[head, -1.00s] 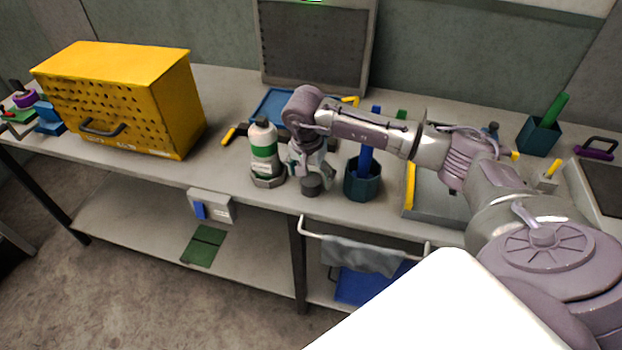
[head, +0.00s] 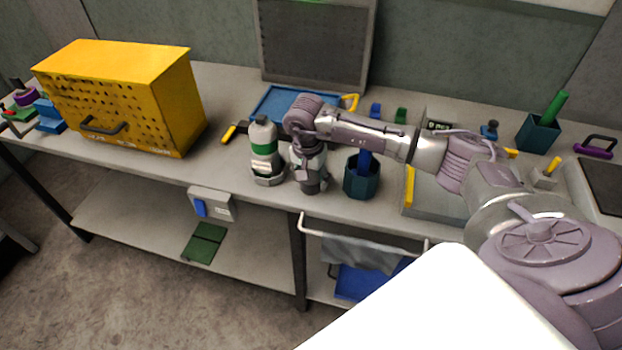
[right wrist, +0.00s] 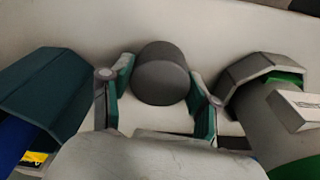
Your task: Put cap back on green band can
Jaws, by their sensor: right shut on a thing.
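The green band can (head: 264,137) is pale with a green band and stands upright in a grey angular holder (head: 268,178) near the table's front edge. In the right wrist view the can (right wrist: 280,128) and its holder (right wrist: 250,70) are at the right. My right gripper (head: 312,186) points down just right of the can. It is shut on the dark grey round cap (right wrist: 160,78), which sits between its two fingers at bench level. In the head view the gripper mostly hides the cap. My left gripper is not in view.
A dark teal cup (head: 361,180) with a blue item stands close right of my right gripper. A yellow perforated cabinet (head: 120,95) is at the left. A blue tray (head: 275,100) lies behind. A grey tray (head: 436,200) lies further right. The table's front edge is close.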

